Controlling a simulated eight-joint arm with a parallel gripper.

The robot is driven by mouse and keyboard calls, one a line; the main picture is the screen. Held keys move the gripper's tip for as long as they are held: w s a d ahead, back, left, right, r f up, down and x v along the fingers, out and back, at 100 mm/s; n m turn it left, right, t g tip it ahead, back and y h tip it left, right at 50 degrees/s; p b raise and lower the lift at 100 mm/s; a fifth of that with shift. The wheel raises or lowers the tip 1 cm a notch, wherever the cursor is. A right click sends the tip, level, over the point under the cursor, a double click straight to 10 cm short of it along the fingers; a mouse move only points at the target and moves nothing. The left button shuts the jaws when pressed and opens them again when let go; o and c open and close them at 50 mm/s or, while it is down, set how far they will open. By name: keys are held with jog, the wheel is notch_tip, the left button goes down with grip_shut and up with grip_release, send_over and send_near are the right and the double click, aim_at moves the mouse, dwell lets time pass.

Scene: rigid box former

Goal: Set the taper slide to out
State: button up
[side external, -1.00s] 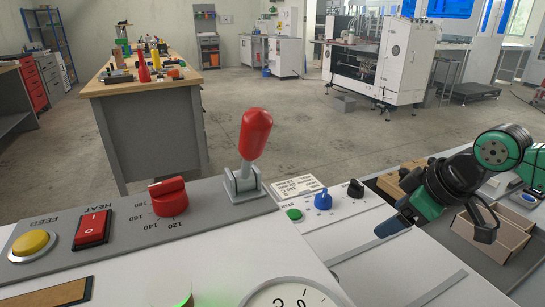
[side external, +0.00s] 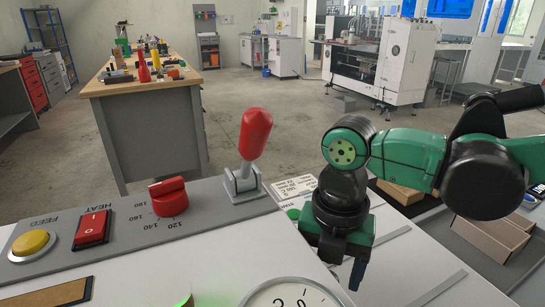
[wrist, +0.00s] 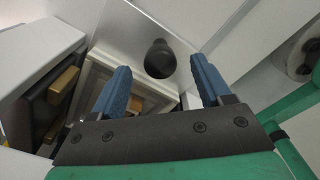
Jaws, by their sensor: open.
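A black rounded knob (wrist: 160,58) stands out from a pale panel in the wrist view. No label shows on it, so I cannot tell whether it is the taper slide. My gripper (wrist: 161,68) is open, and its two blue fingers point toward the knob, one on each side of it in the picture. I see no contact. In the side view, my gripper (side external: 354,274) hangs fingers-down over the white machine top, just right of the dial. My wrist hides the blue and black knobs of the small panel there.
A red-handled lever (side external: 255,135), a red rotary knob (side external: 169,197), a red rocker switch (side external: 92,228) and a yellow button (side external: 31,243) stand on the grey control strip. A round dial (side external: 293,297) is at the front. Cardboard boxes (side external: 490,245) lie at the right.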

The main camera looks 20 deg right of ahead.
jog(key=shift+f, duration=0.85)
grip_shut()
dwell(0.9)
